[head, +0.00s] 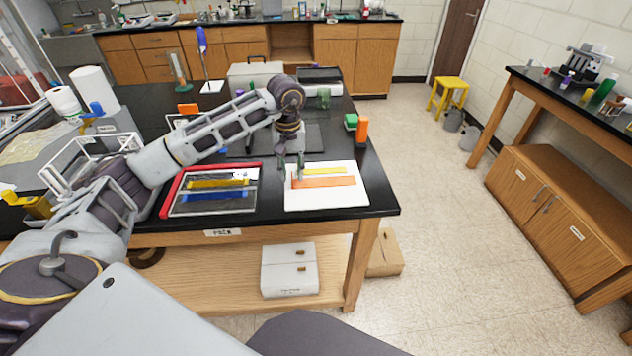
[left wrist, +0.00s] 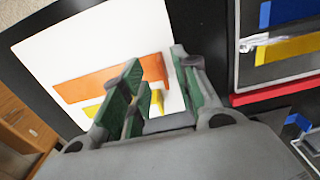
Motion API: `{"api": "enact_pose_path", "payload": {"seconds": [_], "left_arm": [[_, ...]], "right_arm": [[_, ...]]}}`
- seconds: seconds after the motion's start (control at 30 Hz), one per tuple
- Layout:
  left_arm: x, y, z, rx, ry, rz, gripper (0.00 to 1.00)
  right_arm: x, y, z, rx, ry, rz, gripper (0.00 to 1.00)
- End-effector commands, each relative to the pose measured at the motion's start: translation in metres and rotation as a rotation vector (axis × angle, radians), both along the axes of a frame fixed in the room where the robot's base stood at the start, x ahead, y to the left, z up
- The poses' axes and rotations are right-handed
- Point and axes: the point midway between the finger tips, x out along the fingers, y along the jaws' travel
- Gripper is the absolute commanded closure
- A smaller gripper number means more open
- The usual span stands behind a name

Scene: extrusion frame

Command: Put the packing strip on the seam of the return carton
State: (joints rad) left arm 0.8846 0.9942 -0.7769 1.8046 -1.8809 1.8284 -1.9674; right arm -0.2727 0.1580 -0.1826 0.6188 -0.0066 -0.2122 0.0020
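A flat white panel (head: 350,200), which may be the return carton's top, lies at the table's front right. An orange strip (head: 325,182) and a shorter yellow strip (head: 330,171) lie on it; I cannot tell which thing is the packing strip or the seam. My left gripper (head: 291,168) points down over the panel's left part, near the orange strip's left end. In the left wrist view its green-padded fingers (left wrist: 156,88) are apart with nothing between them. The orange strip (left wrist: 85,86) and yellow strip (left wrist: 92,110) show beyond, partly hidden by the fingers. My right gripper is out of view.
Left of the panel, a red-edged tray (head: 170,198) holds a yellow strip (head: 215,184) and a blue strip (head: 215,195). Green and orange objects (head: 362,130) stand behind the panel. The table's front right corner is clear.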

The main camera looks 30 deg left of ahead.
Motion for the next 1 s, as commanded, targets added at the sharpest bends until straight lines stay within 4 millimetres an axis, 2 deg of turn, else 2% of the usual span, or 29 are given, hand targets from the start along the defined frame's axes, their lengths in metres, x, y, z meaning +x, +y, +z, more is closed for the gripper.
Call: {"api": "enact_pose_path", "payload": {"seconds": [0.17,0.4,0.5,0.97,1.0], "left_arm": [[-0.005,-0.001,-0.016,-0.001,0.003,-0.001,0.7],[-0.005,-0.001,-0.036,-0.001,0.002,0.001,0.7],[-0.004,-0.001,-0.039,-0.001,0.0,0.001,0.7],[-0.004,-0.001,-0.039,-0.001,-0.001,0.001,0.7],[-0.004,-0.001,-0.039,-0.001,-0.001,0.001,0.75]], "right_arm": [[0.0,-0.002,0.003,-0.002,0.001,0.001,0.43],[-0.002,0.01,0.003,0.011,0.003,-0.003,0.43],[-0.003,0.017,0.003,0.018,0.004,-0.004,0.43],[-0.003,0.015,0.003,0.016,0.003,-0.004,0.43],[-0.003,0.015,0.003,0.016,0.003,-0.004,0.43]]}}
